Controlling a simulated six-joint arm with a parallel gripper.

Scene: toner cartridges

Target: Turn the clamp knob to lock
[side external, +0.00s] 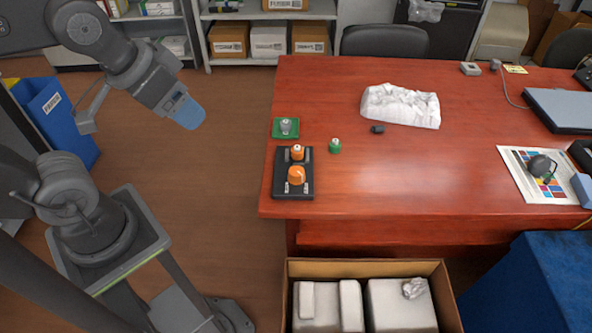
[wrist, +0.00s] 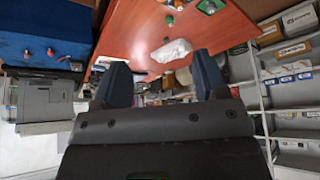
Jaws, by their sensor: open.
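A black fixture plate (side external: 279,190) lies near the left edge of the red-brown table. It carries a larger orange knob (side external: 297,175) near its front and a smaller orange piece with a pale top (side external: 297,153) behind it. I cannot tell for certain which is the clamp knob, or whether it is locked. My gripper (side external: 188,112) is in the air left of the table, well apart from the plate. In the wrist view, my gripper's two dark blue fingers (wrist: 162,78) stand wide apart with nothing between them. An orange part (wrist: 177,4) is at that view's top edge.
A grey-topped piece (side external: 286,127) stands on a green pad (side external: 278,134) behind the plate. A small green piece (side external: 335,146) stands right of it. A small dark object (side external: 377,129) and crumpled white material (side external: 400,106) lie farther right. An open box (side external: 370,268) sits below the front edge.

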